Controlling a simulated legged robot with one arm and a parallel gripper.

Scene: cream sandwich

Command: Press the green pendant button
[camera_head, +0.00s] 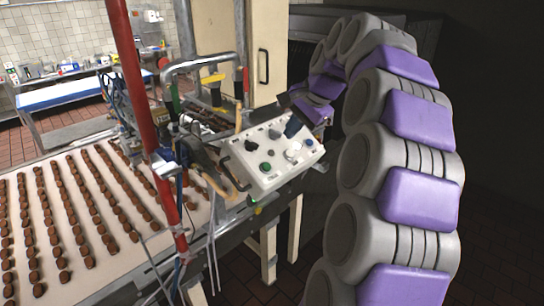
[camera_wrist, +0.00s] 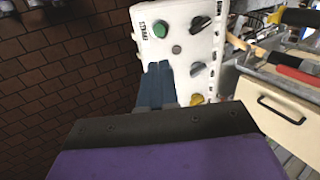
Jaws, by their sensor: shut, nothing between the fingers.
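The white control pendant box (camera_head: 262,180) is tilted at the right end of the conveyor. A round green button (camera_head: 265,168) sits near its front edge. In the wrist view the green button (camera_wrist: 160,29) is on the white panel, beyond the fingertips and slightly to their left or level with them. My gripper (camera_head: 292,127) is over the far side of the panel in the head view, with dark blue fingers together and empty. In the wrist view my gripper (camera_wrist: 158,67) points up at the panel below the button. Whether the fingertips touch the panel cannot be told.
A red post (camera_head: 140,95) and metal tubing stand left of the box. Rows of brown sweets lie on the conveyor (camera_head: 105,225). A cream cabinet (camera_head: 225,38) stands behind.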

